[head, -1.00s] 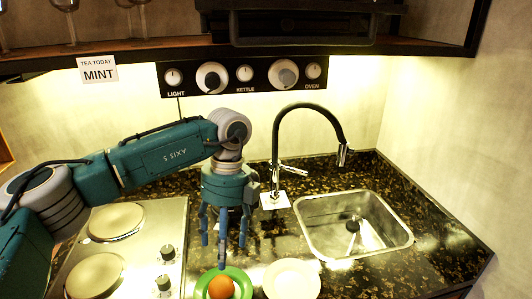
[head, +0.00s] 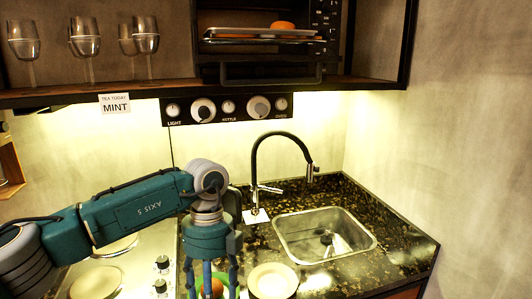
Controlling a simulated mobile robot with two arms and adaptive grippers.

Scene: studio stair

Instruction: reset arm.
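My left arm reaches in from the left over the hob. My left gripper (head: 211,279) points down at the counter's front, with its fingers spread apart around the green plate. An orange round fruit (head: 212,287) on the green plate (head: 229,281) shows partly between and behind the fingers. I cannot tell whether the fingers touch it; they stand apart. My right gripper is not in view.
A white plate (head: 273,281) lies right of the gripper. The sink (head: 325,236) and black faucet (head: 254,165) are behind. The hob (head: 131,270) is at left. Glasses (head: 85,40) and an oven (head: 270,55) sit on the shelf above. A dark kettle-like object (head: 233,203) is partly hidden behind my arm.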

